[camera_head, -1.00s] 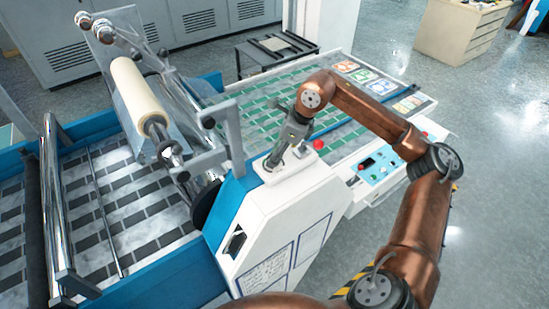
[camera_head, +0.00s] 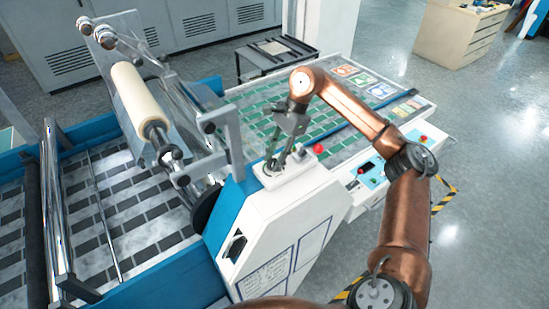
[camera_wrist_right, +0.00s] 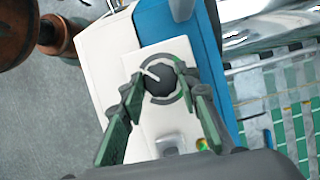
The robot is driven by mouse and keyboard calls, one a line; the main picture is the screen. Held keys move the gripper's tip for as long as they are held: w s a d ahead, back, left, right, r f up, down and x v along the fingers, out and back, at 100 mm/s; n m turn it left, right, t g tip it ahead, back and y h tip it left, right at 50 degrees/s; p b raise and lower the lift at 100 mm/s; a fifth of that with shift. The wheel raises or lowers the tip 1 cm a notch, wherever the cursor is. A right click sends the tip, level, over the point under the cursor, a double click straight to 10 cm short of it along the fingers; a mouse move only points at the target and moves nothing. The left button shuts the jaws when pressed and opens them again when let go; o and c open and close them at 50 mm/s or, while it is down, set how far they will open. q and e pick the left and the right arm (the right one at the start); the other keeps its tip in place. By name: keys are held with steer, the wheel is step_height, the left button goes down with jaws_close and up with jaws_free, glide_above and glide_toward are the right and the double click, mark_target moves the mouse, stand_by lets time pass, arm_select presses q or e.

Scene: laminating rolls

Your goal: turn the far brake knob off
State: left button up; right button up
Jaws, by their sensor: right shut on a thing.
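In the right wrist view a dark round brake knob (camera_wrist_right: 160,83) with a white pointer line sits on the white top panel of the machine. The pointer slants toward the upper left of that picture. My right gripper (camera_wrist_right: 158,92) is shut on this knob, with one green-padded finger on each side of it. In the head view my right gripper (camera_head: 275,160) reaches down to the white panel (camera_head: 290,178), and the fingers largely hide the knob there. My left gripper is not in view.
A red button (camera_head: 318,149) stands close to the right of the gripper. A metal bracket (camera_head: 232,140) and a cream roll (camera_head: 138,100) are to the left. A control panel (camera_head: 370,172) with buttons is to the right. Open floor lies further right.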

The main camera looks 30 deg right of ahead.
steer(key=shift+r+n, duration=0.1)
steer(key=shift+n, duration=0.2)
stand_by(0.4)
steer(key=o, duration=1.2)
steer(key=shift+d, duration=0.1)
steer(key=shift+c, duration=0.2)
steer(key=v, duration=1.2)
